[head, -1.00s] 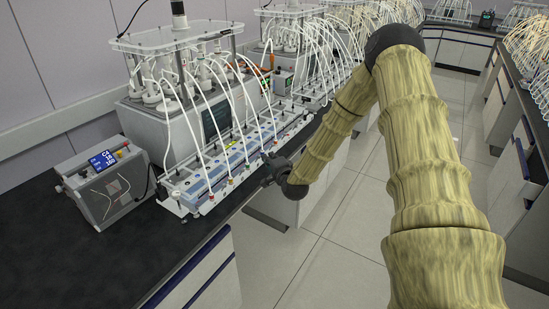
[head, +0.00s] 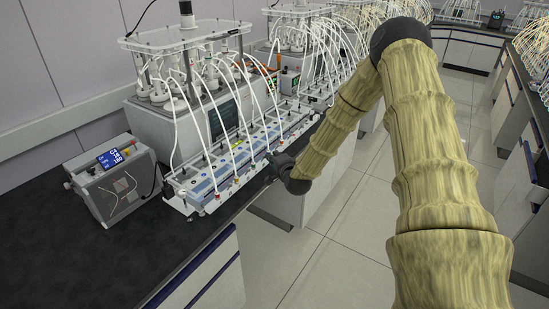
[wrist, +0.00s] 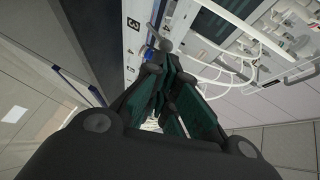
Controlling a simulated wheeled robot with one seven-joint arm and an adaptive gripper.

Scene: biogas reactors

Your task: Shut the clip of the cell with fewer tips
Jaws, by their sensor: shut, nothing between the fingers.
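In the head view a long white and blue cell unit (head: 205,188) lies along the bench's front edge, with white tubes arching into its row of cells. My gripper (head: 272,170) is at the unit's front side, small and partly hidden by my arm. In the wrist view my gripper (wrist: 165,90) is shut with dark green finger pads together and nothing held. Past the fingers is the unit's white panel (wrist: 133,45), marked with the numbers 3 and 4. The single clips and the tip counts are too small to tell.
A grey box with a blue display (head: 112,180) stands left of the unit. Behind the unit is a grey reactor bath with a clear lid (head: 180,38). The black bench top (head: 70,260) is bare at front left. The floor aisle (head: 310,265) is clear.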

